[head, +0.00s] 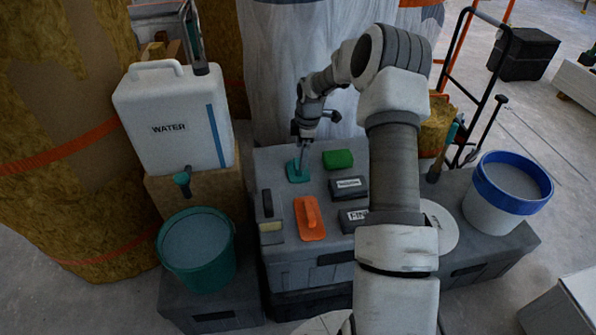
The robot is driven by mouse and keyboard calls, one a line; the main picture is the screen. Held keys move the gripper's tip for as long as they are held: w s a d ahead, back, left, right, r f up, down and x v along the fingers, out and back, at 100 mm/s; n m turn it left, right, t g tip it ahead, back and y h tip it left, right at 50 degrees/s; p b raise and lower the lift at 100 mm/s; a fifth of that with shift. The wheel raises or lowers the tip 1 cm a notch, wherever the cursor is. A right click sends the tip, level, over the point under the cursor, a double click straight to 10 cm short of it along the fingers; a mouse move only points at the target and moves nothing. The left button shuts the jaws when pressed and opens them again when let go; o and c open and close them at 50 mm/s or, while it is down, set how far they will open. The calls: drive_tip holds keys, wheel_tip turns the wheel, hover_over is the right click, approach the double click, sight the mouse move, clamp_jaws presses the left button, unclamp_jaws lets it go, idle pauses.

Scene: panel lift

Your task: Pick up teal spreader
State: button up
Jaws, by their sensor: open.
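The teal spreader (297,174) lies on the top of a grey case (277,162), near its far left part. My gripper (302,164) points down right at the spreader, from above. The jaws are open and small in this view. I cannot tell whether the fingers touch the spreader or stand around part of it. The gripper hides some of the spreader.
A green block (338,158), dark labelled blocks (348,188) and an orange float (309,218) lie close by on the case. A white water container (175,120) and a teal bucket (197,250) stand left. A blue-rimmed bucket (507,192) stands right.

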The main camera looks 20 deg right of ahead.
sight(298, 164)
drive_tip(key=f, duration=0.1)
drive_tip(key=f+b, duration=0.1)
drive_tip(key=f, duration=0.2)
drive_tip(key=shift+w+a+f+b, duration=0.25)
drive_tip(key=shift+a+b, duration=0.05)
drive_tip(key=shift+a, duration=0.05)
drive_tip(key=shift+r, duration=0.1)
drive_tip(key=c, duration=1.3)
drive_tip(key=shift+r, duration=0.45)
clamp_jaws()
wheel_tip(298, 164, up, 4)
drive_tip(key=shift+p, duration=1.2)
drive_tip(key=s+d+r+p, duration=0.3)
drive_tip(key=s+d+r, duration=0.3)
drive_tip(key=d, duration=0.3)
drive_tip(key=shift+s+d, duration=0.15)
drive_tip(key=shift+s, duration=0.45)
